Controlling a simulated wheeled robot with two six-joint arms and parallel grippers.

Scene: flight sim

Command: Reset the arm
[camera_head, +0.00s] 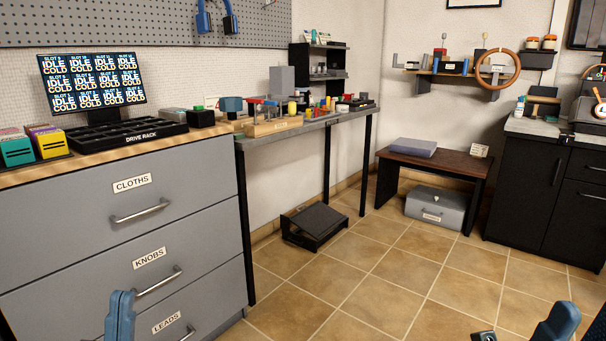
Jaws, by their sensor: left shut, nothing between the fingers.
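My left gripper (121,302) shows at the bottom left, its blue fingers pointing up and shut together with nothing between them. It is in front of the grey drawer cabinet (60,225) and covers a small part of its lower drawers.
A drive rack (125,136) and a monitor (92,82) stand on the cabinet. A bench with many small items (275,126) is beyond it. A black step stool (315,227) and a low table (440,168) stand on the tiled floor, which is clear in the middle.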

